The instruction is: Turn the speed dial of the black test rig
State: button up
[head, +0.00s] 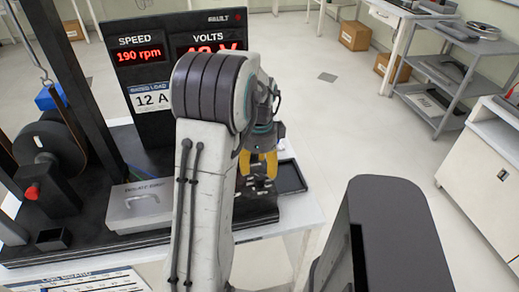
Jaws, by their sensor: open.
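The black test rig (125,150) stands on a white table at left. Its panel (158,65) reads SPEED 190 rpm, a partly covered VOLTS figure, and a label ending in 12 A. My gripper (258,168), with yellow fingers, is open and points down over the right part of the rig's black base. Small dark parts (258,188) show just below the fingers; I cannot tell whether one is the speed dial. My arm hides the middle of the rig. I cannot tell whether the fingers touch anything.
A grey box with a handle (141,204) sits on the base left of my arm. A black wheel (50,150) and a red knob (32,192) are farther left. A black tray (291,177) lies right of the gripper.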

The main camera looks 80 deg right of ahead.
aim_at(260, 174)
notch_tip(260, 174, up, 7)
jog(key=shift+r, duration=0.15)
dwell(1.0)
jog(key=w+a+f+n, duration=0.1)
jog(key=a+f+n, duration=0.5)
jog(key=n, duration=0.9)
jog(key=w+a+r+n+t, duration=0.1)
jog(key=w+a+r+n, duration=0.1)
jog(key=w+a+n, duration=0.4)
jog(key=w+a+r+n+t, duration=0.1)
jog(key=w+a+r+n, duration=0.2)
jog(key=w+a+n, duration=0.4)
jog(key=w+a+r+n+t, duration=0.1)
jog(key=w+a+r+n, duration=0.2)
jog(key=a, duration=1.7)
jog(key=shift+w+a+n, duration=0.35)
jog(key=shift+w+n, duration=1.55)
jog(key=shift+n, duration=0.6)
